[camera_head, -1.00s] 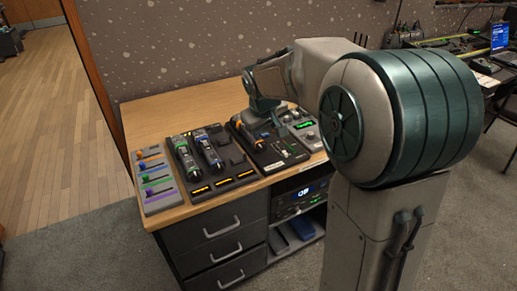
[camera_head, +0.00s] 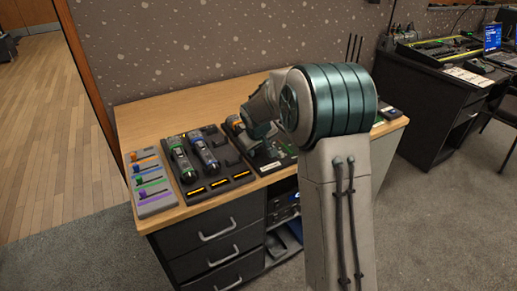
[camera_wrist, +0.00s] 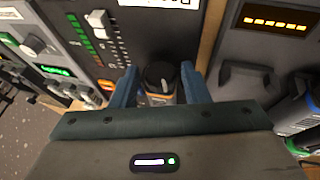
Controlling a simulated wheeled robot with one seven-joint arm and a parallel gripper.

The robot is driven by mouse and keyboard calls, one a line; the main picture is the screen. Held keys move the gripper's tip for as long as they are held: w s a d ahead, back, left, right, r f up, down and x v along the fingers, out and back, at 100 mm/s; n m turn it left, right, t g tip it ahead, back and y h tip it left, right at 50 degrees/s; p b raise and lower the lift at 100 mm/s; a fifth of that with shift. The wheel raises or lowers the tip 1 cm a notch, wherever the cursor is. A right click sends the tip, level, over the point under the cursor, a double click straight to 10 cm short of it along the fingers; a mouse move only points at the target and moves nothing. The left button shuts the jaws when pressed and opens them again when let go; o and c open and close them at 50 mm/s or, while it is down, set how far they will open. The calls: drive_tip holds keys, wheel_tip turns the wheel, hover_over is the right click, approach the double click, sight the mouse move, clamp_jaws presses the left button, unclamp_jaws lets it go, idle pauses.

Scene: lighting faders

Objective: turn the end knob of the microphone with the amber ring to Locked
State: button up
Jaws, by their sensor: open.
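The microphone with the amber ring (camera_head: 236,122) lies in the black panel on the right of the desk; my arm hides most of it in the head view. In the wrist view its dark end knob (camera_wrist: 158,75) points up the picture, with part of the amber ring visible below it. My gripper (camera_wrist: 160,84) is open, its two blue fingers on either side of the knob, with small gaps that look clear of it. Whether the fingers are level with the knob is hard to tell. The knob's setting marks are not readable.
A dark tray (camera_head: 219,184) with green-ringed (camera_head: 182,158) and blue-ringed (camera_head: 203,150) microphones and amber lights lies left of the amber one. A fader panel (camera_head: 152,198) is at the desk's left. In the wrist view, a slider (camera_wrist: 99,22) and a grey device (camera_wrist: 48,55) stand close by.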

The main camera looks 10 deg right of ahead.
drive_tip(key=shift+w+f, duration=0.1)
drive_tip(key=shift+f, duration=0.2)
drive_tip(key=c, duration=0.7)
